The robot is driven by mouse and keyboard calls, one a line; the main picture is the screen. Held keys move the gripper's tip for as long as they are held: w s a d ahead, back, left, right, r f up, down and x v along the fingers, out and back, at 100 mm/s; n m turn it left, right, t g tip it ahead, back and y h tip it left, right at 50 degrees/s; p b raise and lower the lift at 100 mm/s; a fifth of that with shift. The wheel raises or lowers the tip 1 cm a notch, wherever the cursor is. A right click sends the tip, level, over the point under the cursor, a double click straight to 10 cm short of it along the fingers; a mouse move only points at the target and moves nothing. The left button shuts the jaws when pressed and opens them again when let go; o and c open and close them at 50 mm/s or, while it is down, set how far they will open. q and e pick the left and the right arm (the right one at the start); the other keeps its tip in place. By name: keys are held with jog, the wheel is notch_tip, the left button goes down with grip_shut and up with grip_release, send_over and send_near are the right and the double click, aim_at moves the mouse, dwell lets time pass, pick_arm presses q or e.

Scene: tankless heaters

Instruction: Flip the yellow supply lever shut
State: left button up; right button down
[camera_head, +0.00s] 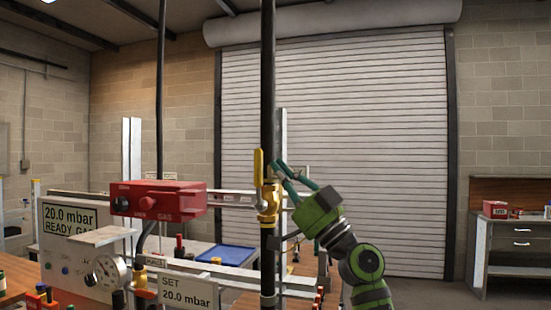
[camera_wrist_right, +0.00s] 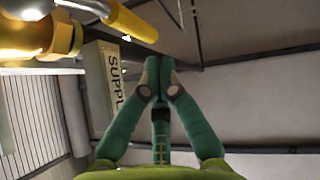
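The yellow supply lever (camera_head: 258,167) stands upright on the brass valve (camera_head: 269,203) of the dark vertical pipe. In the right wrist view, the lever (camera_wrist_right: 130,20) crosses the upper left, with the brass fitting (camera_wrist_right: 42,40) left of it. My right gripper (camera_head: 281,170) is just right of the lever in the head view. Its green fingertips (camera_wrist_right: 160,66) meet in the right wrist view, with nothing seen between them. They appear apart from the lever there; contact is unclear in the head view. My left gripper is not in view.
A red gas box (camera_head: 158,198) joins the valve by a horizontal pipe. A label reading "SUPPL" (camera_wrist_right: 113,78) is beside the fingers. Open floor lies right of my arm, before the shutter (camera_head: 390,150).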

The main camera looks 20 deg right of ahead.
jog(key=shift+w+a, duration=0.55)
jog(key=shift+w, duration=0.15)
jog(key=shift+r+p, duration=0.15)
jog(key=shift+p, duration=0.25)
jog(key=shift+a+g, duration=0.1)
jog(key=shift+g, duration=0.3)
